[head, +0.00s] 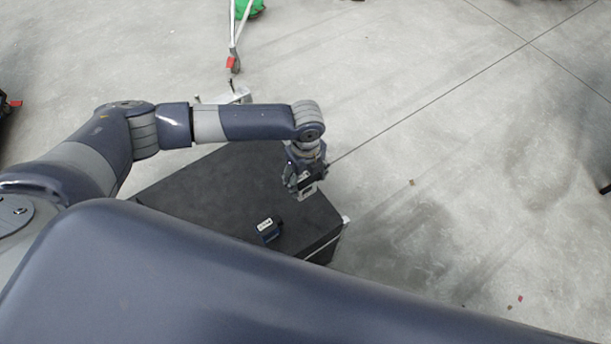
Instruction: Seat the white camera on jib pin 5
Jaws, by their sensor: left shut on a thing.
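My left gripper (305,180) points down over the right part of a black case. It is shut on a small pale thing, seemingly the white camera (308,191), mostly hidden by the fingers. A small dark blue block with a white label (268,229) sits on the case top, left of and nearer than the gripper, apart from it. No jib pin can be made out clearly. A light metal piece (236,97) shows partly behind my left forearm; I cannot tell what it is. My right gripper is not in view.
The black case (220,195) has free room on its top, with a pale corner at the right. A thin stand leg with a red tip (233,62) and a green thing (250,8) are at the top. The concrete floor at the right is mostly clear.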

